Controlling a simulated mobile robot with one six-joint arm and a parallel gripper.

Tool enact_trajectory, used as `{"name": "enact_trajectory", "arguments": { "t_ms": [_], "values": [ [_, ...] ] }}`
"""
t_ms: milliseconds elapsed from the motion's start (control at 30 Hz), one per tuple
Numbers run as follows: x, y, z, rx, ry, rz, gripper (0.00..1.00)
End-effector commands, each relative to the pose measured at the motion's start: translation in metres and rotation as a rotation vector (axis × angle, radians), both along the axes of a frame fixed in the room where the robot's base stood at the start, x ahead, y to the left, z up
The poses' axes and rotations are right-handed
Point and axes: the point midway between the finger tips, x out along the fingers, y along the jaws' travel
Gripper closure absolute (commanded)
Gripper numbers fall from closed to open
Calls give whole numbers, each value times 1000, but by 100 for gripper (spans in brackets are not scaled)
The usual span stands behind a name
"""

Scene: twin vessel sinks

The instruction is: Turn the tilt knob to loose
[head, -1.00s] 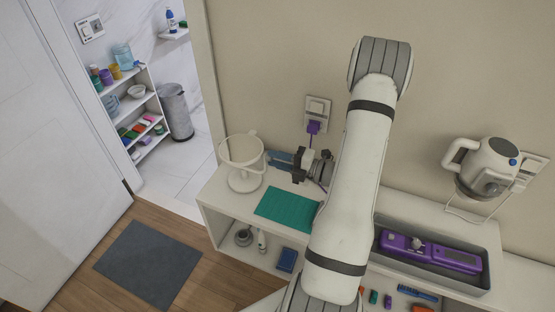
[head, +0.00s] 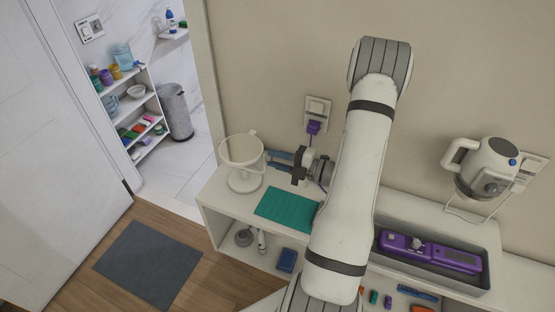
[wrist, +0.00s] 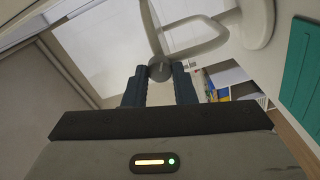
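The white mirror stand (head: 241,152), with a round frame on a pedestal, stands at the left end of the counter. Its grey round tilt knob (wrist: 160,71) shows in the wrist view, between my fingertips. My gripper (wrist: 160,82) has its two dark blue fingers on either side of the knob, with no clear gap. In the head view my gripper (head: 270,158) reaches from the right to the stand's side. The knob is hidden by the fingers there. Any loose or tight marking is not readable.
A teal mat (head: 286,208) lies just right of the stand. A wall outlet with a purple plug (head: 313,127) is behind my wrist.

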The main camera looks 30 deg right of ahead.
Motion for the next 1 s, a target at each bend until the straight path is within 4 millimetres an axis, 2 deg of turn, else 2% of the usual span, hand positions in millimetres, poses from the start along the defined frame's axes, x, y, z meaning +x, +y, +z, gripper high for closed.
{"name": "enact_trajectory", "arguments": {
  "t_ms": [33, 267, 567, 1000],
  "values": [
    [0, 0, 0, 0, 0, -1, 73],
    [0, 0, 0, 0, 0, 0, 54],
    [-2, -2, -1, -1, 0, -1, 54],
    [-51, -44, -2, -1, -1, -3, 54]
  ]
}}
